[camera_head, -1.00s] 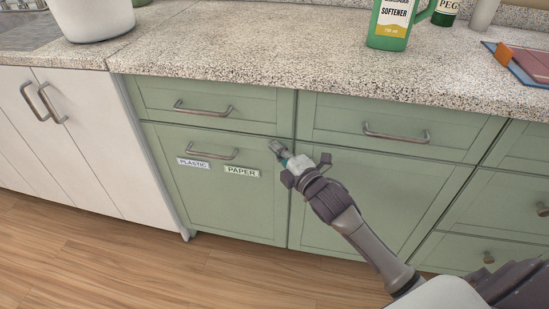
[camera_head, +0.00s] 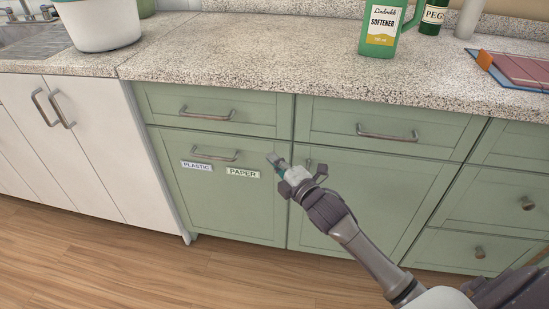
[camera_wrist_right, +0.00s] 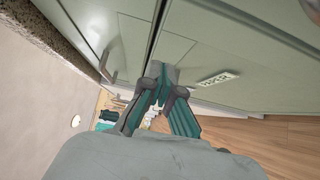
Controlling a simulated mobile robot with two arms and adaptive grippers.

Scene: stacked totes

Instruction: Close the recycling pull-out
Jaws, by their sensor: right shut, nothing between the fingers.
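The recycling pull-out (camera_head: 235,210) is the green front with the labels PLASTIC (camera_head: 196,166) and PAPER (camera_head: 243,173) in the head view. It looks flush with the cabinet fronts around it. Its metal handle (camera_head: 215,156) sits near its top edge. My right gripper (camera_head: 272,158) is shut and empty at the upper right part of this front, right of the handle. Whether the fingertips touch the front is hard to tell. In the wrist view the fingers (camera_wrist_right: 160,72) come together near the green front, with a white label (camera_wrist_right: 218,78) beside them. My left gripper is not in view.
A green drawer (camera_head: 245,108) is above the pull-out, and a green door (camera_head: 365,200) is right of it. White cabinet doors (camera_head: 75,150) stand left. The speckled counter (camera_head: 270,60) overhangs, carrying a softener bottle (camera_head: 382,30) and a white pot (camera_head: 100,28). The wooden floor (camera_head: 120,265) is clear.

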